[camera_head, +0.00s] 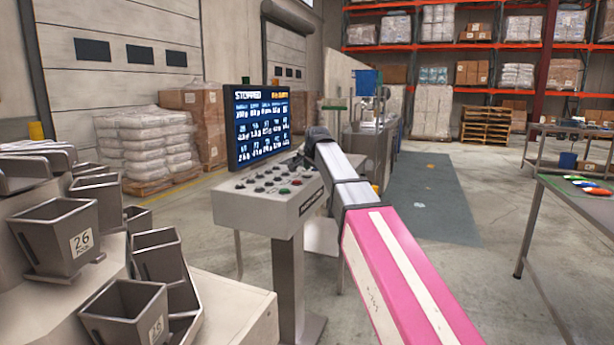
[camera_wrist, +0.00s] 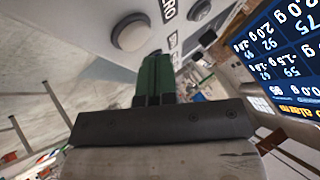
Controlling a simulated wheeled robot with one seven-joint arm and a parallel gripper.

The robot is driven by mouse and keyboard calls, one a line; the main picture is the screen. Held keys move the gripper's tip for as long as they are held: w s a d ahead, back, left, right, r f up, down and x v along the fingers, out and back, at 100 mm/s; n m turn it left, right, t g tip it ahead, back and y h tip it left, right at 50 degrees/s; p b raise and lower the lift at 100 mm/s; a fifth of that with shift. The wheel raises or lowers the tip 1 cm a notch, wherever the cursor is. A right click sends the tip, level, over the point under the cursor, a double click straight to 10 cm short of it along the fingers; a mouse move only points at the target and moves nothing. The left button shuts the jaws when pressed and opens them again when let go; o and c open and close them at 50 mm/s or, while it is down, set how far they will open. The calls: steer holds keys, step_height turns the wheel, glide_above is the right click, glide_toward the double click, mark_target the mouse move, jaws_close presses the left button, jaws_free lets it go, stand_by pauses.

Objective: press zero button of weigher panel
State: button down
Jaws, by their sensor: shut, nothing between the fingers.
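The weigher panel (camera_head: 255,212) is a light grey sloped console on a post, with several small dark, red and green buttons and a screen (camera_head: 262,122) reading STOPPED. My arm reaches over the panel's right side. In the wrist view, my gripper (camera_wrist: 155,62) has green fingers shut together, with nothing between them. A pale round button (camera_wrist: 131,33) in a grey ring lies just above and left of the fingertips. I cannot tell whether the fingertips touch the panel. In the head view the fingertips are hard to make out.
A second, darker button (camera_wrist: 200,10) sits right of the label. The screen (camera_wrist: 285,55) stands close at the right in the wrist view. Grey weigher buckets (camera_head: 60,240) are at the left. A table (camera_head: 580,205) stands at the right, with open floor (camera_head: 500,270) between.

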steer(key=shift+f, duration=0.15)
steer(key=shift+f, duration=0.25)
steer(key=shift+f, duration=0.4)
stand_by(0.9)
steer(key=shift+r, duration=0.85)
steer(key=shift+r, duration=0.1)
steer(key=shift+r, duration=2.4)
